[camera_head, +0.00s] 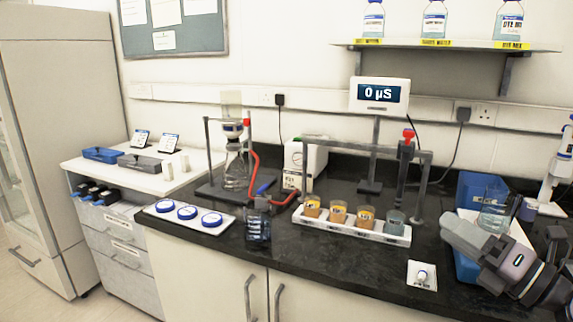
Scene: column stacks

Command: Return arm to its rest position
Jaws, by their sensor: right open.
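My right gripper (452,228) is at the right of the head view, over the right part of the black bench (330,262). Its jaws are open and I see nothing held between them. My dark and grey right arm reaches in from the lower right edge. A glass beaker (494,212) stands just behind the gripper, and a blue tray (466,268) is partly hidden by it. My left gripper is out of view.
A white rack (352,231) with several small jars stands left of the gripper. A small white plate (422,276) with a vial lies near the front edge. A probe (405,150) hangs from a grey frame. A blue bin (482,190) is behind.

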